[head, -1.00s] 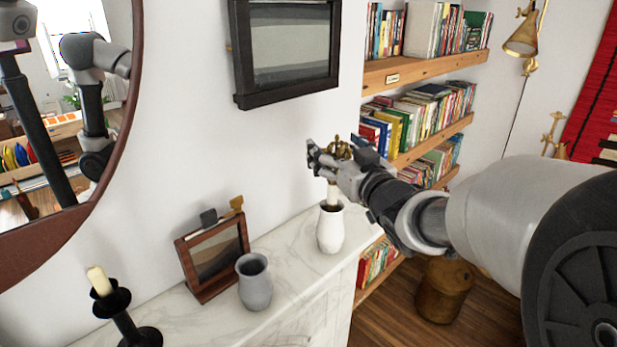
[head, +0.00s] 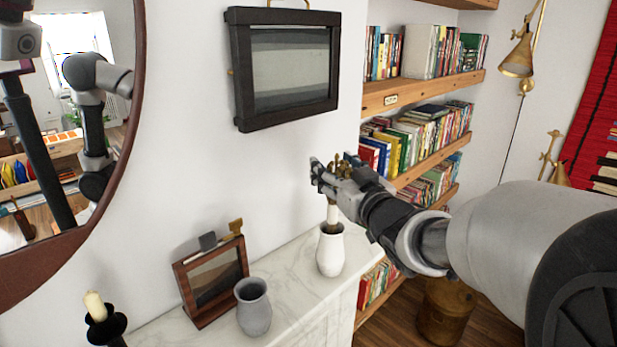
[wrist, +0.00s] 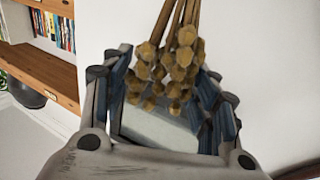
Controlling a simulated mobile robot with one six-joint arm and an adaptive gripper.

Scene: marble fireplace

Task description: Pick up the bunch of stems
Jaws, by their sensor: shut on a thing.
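The bunch of stems shows in the wrist view (wrist: 176,50) as thin brown stalks with knobby golden ends. My gripper (head: 322,174) is shut on it above the white vase (head: 330,252), and the fingers stand on both sides of the bunch in the wrist view (wrist: 165,85). In the head view the bunch is mostly hidden by my gripper; small golden tips show above it. A pale lower part (head: 332,214) shows between my gripper and the vase mouth. I cannot tell whether its end is still inside the vase.
On the marble mantel (head: 290,275) stand a grey vase (head: 253,308), a small framed picture (head: 210,280) and a black candlestick (head: 104,322). A dark frame (head: 288,68) hangs on the wall above. Bookshelves (head: 425,95) are behind my arm at right.

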